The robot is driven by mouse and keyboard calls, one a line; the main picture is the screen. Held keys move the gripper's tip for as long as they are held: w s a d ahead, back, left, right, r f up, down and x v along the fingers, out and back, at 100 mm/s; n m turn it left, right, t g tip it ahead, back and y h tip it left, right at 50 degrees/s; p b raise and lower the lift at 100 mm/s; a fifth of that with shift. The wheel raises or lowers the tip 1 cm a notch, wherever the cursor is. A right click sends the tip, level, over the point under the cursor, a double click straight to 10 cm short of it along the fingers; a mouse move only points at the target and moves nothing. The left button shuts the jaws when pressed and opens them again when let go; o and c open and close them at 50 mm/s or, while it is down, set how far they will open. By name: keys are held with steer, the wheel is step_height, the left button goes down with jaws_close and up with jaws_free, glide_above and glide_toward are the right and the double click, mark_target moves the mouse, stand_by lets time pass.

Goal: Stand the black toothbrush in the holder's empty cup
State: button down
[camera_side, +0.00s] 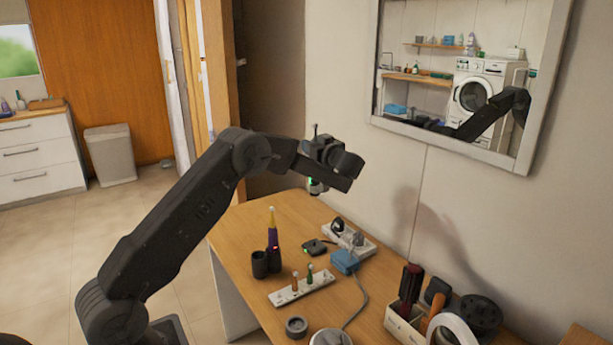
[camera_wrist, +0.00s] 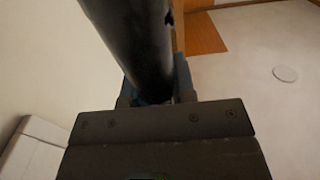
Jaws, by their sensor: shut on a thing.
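The black toothbrush (camera_side: 317,187) is in my gripper (camera_side: 318,172), roughly upright and high above the table's back part. A thin tip rises above the gripper and a small green light shows on the handle. In the wrist view, my gripper (camera_wrist: 156,98) is shut on the dark round handle (camera_wrist: 130,40); its fingertips are largely hidden. The holder's empty cup (camera_side: 260,265) is dark and stands on the table, below and left of the gripper. Beside it, a purple toothbrush (camera_side: 273,245) with a yellow top and red light stands upright in the holder's other place.
A white rack (camera_side: 288,296) with small brush heads stands in front of the cup. A black device (camera_side: 314,247), blue box (camera_side: 345,262) and power strip (camera_side: 350,238) lie to the right. A brush box (camera_side: 400,326) is front right. A mirror (camera_side: 480,150) hangs on the wall.

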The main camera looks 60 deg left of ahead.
step_height(320, 180, up, 5)
steer(key=s+d, duration=0.1)
steer(key=s, duration=2)
step_height(320, 180, down, 11)
steer(key=shift+w+f, duration=0.2)
steer(key=shift+w, duration=0.1)
steer(key=shift+f, duration=0.1)
